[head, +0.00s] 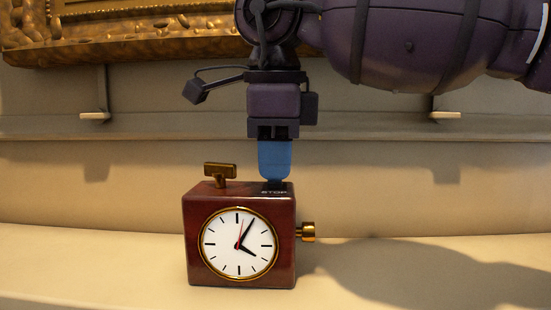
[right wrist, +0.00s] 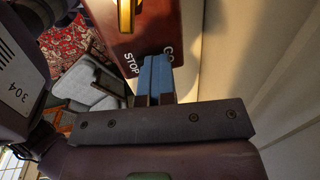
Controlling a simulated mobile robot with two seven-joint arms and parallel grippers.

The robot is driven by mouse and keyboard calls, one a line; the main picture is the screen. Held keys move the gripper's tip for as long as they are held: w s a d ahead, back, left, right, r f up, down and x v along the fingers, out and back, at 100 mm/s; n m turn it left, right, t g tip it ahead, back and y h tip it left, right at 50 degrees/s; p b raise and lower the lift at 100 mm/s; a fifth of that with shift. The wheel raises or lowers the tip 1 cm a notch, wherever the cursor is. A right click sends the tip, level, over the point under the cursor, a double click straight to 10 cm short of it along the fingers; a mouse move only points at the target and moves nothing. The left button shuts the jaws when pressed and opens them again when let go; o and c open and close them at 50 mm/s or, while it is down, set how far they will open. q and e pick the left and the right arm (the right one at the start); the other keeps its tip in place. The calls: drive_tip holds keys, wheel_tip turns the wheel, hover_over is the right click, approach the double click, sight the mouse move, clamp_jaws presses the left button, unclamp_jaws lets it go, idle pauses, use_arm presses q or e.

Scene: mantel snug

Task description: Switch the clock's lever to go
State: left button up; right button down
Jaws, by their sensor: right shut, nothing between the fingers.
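The clock (head: 240,243) is a reddish-brown wooden box with a white round face, standing upright on the pale shelf. A brass key-like handle (head: 220,172) rises from its top left, and a brass knob (head: 307,232) sticks out of its right side. The word STOP shows on a dark plate on its top. My right gripper (head: 275,175) points straight down at that plate, its blue fingers shut and empty. In the right wrist view the fingers (right wrist: 156,66) sit between the words STOP and GO on the clock top (right wrist: 150,28). The lever itself is hidden. My left gripper is out of view.
The pale shelf (head: 400,285) is clear on both sides of the clock. A ledge with metal brackets (head: 95,115) runs along the wall behind. An ornate gold frame (head: 120,35) hangs above at the left.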

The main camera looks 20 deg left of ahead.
drive_tip(key=shift+s+f, duration=0.25)
drive_tip(key=shift+f, duration=0.6)
drive_tip(key=shift+s+d, duration=0.1)
drive_tip(key=shift+s, duration=0.25)
drive_tip(key=shift+w+r, duration=0.1)
drive_tip(key=shift+r+p, duration=0.6)
drive_tip(key=shift+r, duration=0.25)
wheel_tip(320, 180, up, 8)
drive_tip(key=s+p, duration=0.1)
drive_tip(key=p, duration=0.3)
drive_tip(key=shift+d, duration=0.25)
